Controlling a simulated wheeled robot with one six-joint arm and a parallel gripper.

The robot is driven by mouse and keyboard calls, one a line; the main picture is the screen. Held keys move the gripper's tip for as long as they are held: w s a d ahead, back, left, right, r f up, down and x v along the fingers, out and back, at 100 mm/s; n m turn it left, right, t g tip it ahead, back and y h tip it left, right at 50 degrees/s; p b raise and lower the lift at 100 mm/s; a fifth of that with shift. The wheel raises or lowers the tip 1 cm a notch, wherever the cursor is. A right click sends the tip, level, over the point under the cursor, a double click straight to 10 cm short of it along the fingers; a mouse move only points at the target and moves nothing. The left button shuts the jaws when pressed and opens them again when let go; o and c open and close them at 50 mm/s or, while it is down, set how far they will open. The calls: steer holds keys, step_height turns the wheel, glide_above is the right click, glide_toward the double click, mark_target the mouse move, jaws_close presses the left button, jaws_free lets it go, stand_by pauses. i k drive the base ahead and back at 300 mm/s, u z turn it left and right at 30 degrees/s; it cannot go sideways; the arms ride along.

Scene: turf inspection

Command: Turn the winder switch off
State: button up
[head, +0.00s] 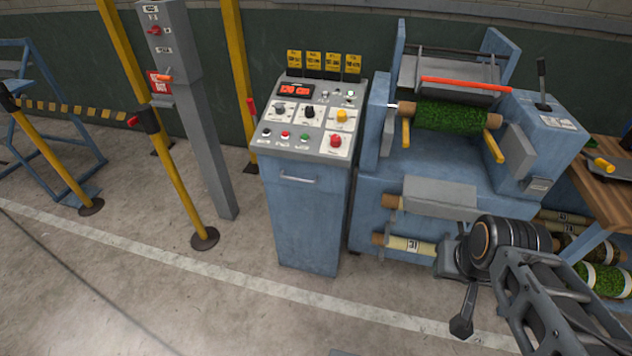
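A blue control console (305,200) stands at the middle. Its sloped panel (308,125) has a red display reading about 120 cm, a light-grey knob (279,108), a black knob (310,112), a yellow knob (342,116), a red button (336,141) and a row of small buttons. The labels are too small to read, so I cannot tell which control is the winder switch or its position. The blue winding machine (430,185) right of it carries a green turf roll (450,117). My gripper (462,290) is low at the right, apart from the panel; its fingers are not clear.
A grey post (185,110) with a red switch and a red sign stands left of the console. Yellow barrier posts (178,185) stand further left. A wooden table (608,185) and turf rolls are at the right edge. The floor in front of the console is clear.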

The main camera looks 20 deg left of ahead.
mark_target(334, 140)
steer(key=k, duration=0.6)
steer(key=u, duration=0.6)
steer(key=i, duration=1.55)
